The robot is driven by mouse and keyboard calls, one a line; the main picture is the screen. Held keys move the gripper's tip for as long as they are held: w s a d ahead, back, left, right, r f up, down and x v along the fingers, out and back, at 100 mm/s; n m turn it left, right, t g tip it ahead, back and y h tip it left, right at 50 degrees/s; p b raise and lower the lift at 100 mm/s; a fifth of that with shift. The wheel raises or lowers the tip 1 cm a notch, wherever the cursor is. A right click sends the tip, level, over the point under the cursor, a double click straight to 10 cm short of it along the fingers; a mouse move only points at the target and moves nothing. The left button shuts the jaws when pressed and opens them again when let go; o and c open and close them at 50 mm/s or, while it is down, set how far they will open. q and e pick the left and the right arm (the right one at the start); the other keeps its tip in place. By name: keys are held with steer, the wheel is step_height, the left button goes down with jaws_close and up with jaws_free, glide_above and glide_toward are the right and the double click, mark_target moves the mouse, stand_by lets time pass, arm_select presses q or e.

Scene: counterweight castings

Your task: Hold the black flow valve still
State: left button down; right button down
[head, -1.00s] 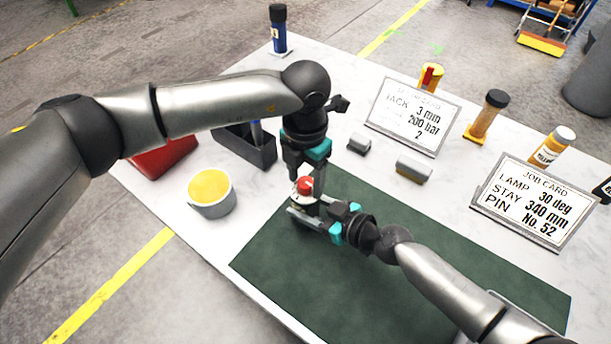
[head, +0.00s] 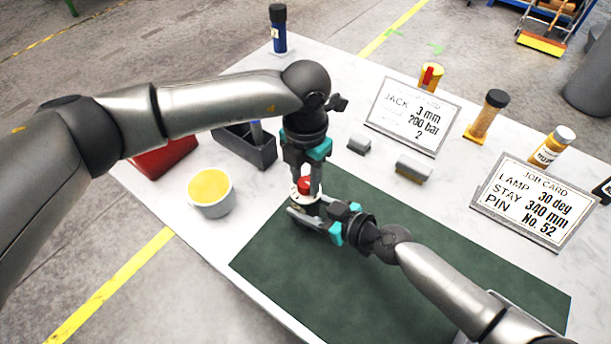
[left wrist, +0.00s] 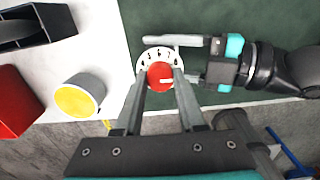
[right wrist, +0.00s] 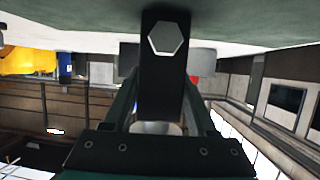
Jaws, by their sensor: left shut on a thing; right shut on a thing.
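The flow valve has a black body (right wrist: 160,92) with a pale hexagonal face, seen in the right wrist view. On top are a white dial (left wrist: 146,62) with black marks and a red knob (left wrist: 159,76) with a pale pointer line. My left gripper (head: 308,184) reaches down from above and is shut on the red knob. My right gripper (head: 304,211) comes in level from the right and is shut on the black body, one finger on each side. The valve stands at the back left part of the green mat (head: 340,275); most of its body is hidden in the head view.
A grey cup with yellow contents (head: 211,203), a dark open bin (head: 258,152) and a red box (head: 163,158) stand left of the valve. Small grey blocks (head: 413,171), bottles and two job cards (head: 536,201) stand behind and right. The mat's front is clear.

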mark_target(305, 182)
arm_select(q)
steer(key=n, duration=1.1)
stand_by(0.3)
stand_by(0.5)
steer(key=shift+c, duration=2.4)
jaws_free()
steer(key=shift+r, duration=0.15)
step_height(305, 182, up, 12)
arm_select(e)
steer(key=shift+c, duration=0.6)
jaws_free()
